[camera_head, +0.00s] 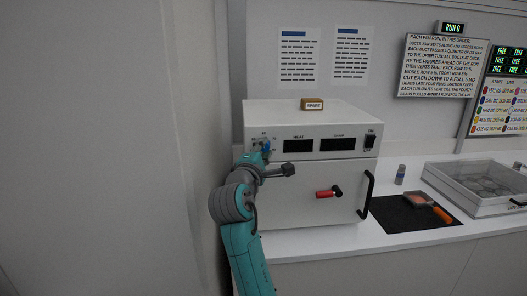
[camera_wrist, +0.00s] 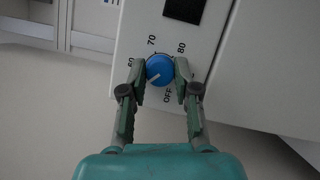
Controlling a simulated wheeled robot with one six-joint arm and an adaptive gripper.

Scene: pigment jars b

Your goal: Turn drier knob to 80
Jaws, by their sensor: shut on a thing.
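The white drier (camera_head: 345,178) stands on the counter at the wall. Its blue knob (camera_head: 266,146) is at the left end of the control panel, partly hidden by my arm in the head view. In the wrist view the knob (camera_wrist: 159,70) sits between my fingertips, and my gripper (camera_wrist: 160,72) is shut on its sides. The marks 70 (camera_wrist: 151,40), 80 (camera_wrist: 181,48) and OFF (camera_wrist: 168,97) are readable; the 60 is partly covered by a finger. The knob's white pointer line slants to the lower left, between the 60 and OFF marks, away from 80.
The drier door has a red latch handle (camera_head: 328,192) and a black pull handle (camera_head: 367,195). A SPARE block (camera_head: 313,104) sits on top. To the right are a dark mat (camera_head: 395,218), a small jar (camera_head: 400,174) and a clear-lidded box (camera_head: 470,202). A wall is close on the left.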

